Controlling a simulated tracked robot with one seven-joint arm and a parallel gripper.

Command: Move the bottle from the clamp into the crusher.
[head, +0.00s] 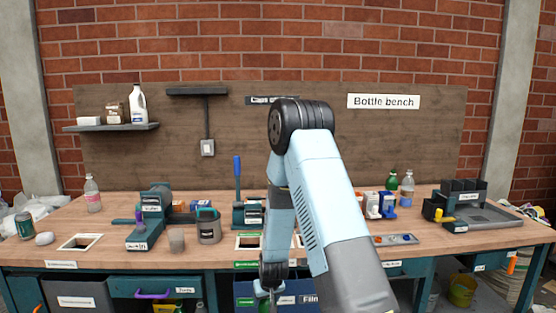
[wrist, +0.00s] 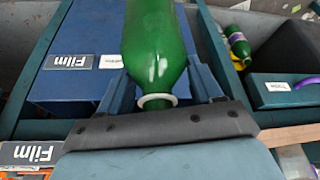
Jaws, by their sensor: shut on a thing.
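My gripper (wrist: 165,95) is shut on a green bottle (wrist: 158,45), its fingers on both sides of the neck, with the white neck ring (wrist: 157,100) toward the wrist. In the head view my gripper (head: 270,287) is low at the bench's front edge, in front of the blue film bin; the held bottle is not clear there. A teal device with a tall blue lever (head: 238,180) stands on the bench left of my arm. A teal tool with a purple handle (head: 140,219) stands farther left. The labels are too small to tell which is clamp or crusher.
The wrist view shows the blue film bin (wrist: 75,80) below and another green bottle (wrist: 238,45) in a side compartment.

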